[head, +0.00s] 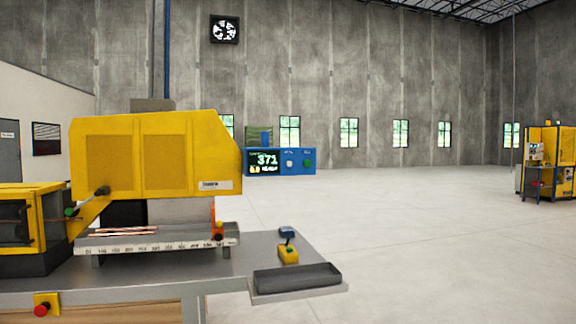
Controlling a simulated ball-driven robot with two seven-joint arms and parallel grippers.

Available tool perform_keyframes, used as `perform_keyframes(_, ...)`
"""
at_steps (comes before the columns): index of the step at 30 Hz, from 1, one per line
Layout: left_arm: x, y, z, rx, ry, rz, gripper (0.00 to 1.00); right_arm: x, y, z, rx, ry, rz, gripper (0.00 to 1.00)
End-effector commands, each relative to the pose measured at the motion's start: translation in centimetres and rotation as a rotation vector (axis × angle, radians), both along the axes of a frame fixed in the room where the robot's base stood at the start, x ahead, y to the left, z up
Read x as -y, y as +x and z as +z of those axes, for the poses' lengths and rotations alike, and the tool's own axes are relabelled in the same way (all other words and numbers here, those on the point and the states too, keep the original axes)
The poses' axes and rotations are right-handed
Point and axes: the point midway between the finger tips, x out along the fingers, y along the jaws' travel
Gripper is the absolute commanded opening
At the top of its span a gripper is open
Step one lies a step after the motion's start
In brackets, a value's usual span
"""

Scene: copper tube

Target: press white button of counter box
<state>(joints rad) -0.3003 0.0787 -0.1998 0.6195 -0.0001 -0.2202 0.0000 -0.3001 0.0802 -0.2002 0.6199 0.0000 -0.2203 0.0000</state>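The counter box (253,169) is a blue box with a dark display reading 371. It shows beyond the yellow machine, near the middle of the head view. On its right part sit a white button (290,163) and a green button (307,163). Its left edge meets the yellow machine's outline in the picture. Neither of my grippers shows in the head view.
A yellow machine (150,155) stands on a grey bench at the left, with copper tubes (125,232) on its rail. A dark tray (297,279) sits at the bench's right end. The floor to the right is open. Another yellow machine (547,160) stands far right.

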Motion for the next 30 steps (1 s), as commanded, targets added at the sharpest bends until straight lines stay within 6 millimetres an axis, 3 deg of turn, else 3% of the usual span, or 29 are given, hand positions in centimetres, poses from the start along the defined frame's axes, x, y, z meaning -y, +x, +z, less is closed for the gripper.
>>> perform_keyframes(9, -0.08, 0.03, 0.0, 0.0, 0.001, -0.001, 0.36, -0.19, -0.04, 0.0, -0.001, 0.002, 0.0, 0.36)
perform_keyframes(13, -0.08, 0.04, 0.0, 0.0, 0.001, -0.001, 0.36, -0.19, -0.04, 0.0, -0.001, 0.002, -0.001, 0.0)
perform_keyframes(30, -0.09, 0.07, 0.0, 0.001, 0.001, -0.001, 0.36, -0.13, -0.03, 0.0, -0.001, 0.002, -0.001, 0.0)
